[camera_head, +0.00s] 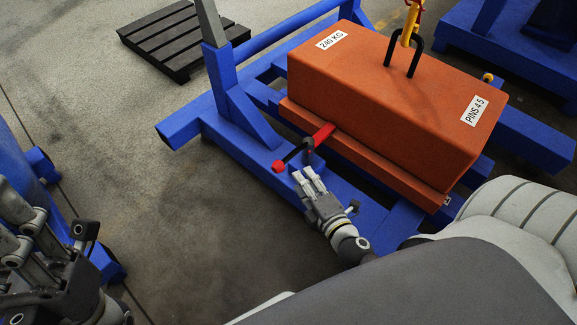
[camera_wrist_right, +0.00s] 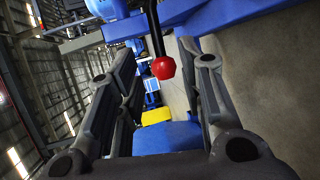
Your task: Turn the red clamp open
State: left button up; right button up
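The red clamp (camera_head: 323,133) is on the blue frame, with its red arm against the near side of the orange weight. A black lever runs from its pivot toward the lower left and ends in a red knob (camera_head: 278,167). My right gripper (camera_head: 304,176) is just right of the knob in the head view, fingers toward the clamp. In the right wrist view the red ball knob (camera_wrist_right: 163,68) shows between the spread fingers, around their tips; I cannot tell whether they touch it. My left gripper (camera_head: 62,228) is at the lower left, fingers apart and empty, far from the clamp.
The orange weight (camera_head: 385,85) stands on the blue frame (camera_head: 235,150), with a black hoop and yellow hook on top. A dark pallet (camera_head: 180,42) lies behind. Blue structures stand at left and upper right. The floor left of the frame is clear.

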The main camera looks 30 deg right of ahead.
aim_at(288, 157)
jog(key=x, duration=1)
jog(key=shift+w+d, duration=0.1)
jog(key=shift+w, duration=0.3)
grip_shut()
